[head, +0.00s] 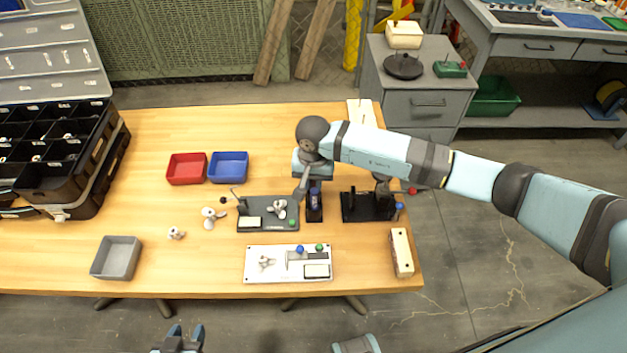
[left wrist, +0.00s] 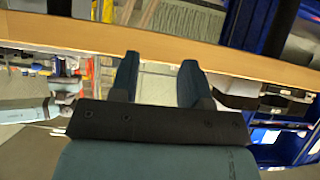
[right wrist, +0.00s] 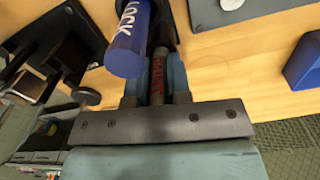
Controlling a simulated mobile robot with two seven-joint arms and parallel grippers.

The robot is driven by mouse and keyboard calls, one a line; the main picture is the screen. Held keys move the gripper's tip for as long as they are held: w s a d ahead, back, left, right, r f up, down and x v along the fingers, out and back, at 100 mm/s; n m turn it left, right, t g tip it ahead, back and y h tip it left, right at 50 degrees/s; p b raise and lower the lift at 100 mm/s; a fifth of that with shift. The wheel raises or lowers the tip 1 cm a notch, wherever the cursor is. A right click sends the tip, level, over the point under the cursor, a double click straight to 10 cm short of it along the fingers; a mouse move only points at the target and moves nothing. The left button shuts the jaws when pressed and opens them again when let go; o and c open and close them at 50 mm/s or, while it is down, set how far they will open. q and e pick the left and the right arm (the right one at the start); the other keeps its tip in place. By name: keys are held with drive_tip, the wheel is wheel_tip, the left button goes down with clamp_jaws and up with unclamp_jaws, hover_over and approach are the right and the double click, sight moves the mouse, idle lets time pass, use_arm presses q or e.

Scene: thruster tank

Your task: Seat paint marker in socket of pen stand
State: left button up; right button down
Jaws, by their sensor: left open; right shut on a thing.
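My right gripper (head: 312,178) is over the middle of the workbench, at a narrow black stand (head: 314,214), likely the pen stand. In the right wrist view my right gripper (right wrist: 157,88) is shut on a slim dark grey marker with red lettering (right wrist: 157,72). A thicker blue cylinder lettered LOCK (right wrist: 126,45) stands close beside it; it also shows in the head view (head: 315,194). The socket and the marker's lower end are hidden, so I cannot tell whether the marker is in it. My left gripper (head: 180,340) is open and empty in front of the bench; it also shows in the left wrist view (left wrist: 158,80).
A dark grey tray (head: 256,213) with a small white part lies left of the stand, a black fixture (head: 362,206) right. A white board (head: 254,274) lies in front. Red (head: 186,168) and blue (head: 229,166) bins stand behind left.

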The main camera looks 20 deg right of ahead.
drive_tip(key=c, duration=1)
unclamp_jaws()
drive_tip(key=shift+r, duration=0.25)
use_arm(q)
drive_tip(key=shift+w+d+r+n, duration=0.2)
drive_tip(key=shift+r+n, duration=0.1)
drive_tip(key=shift+r, duration=0.45)
use_arm(e)
wheel_tip(320, 180, up, 17)
drive_tip(key=shift+r, duration=0.15)
use_arm(q)
drive_tip(key=shift+f, duration=0.15)
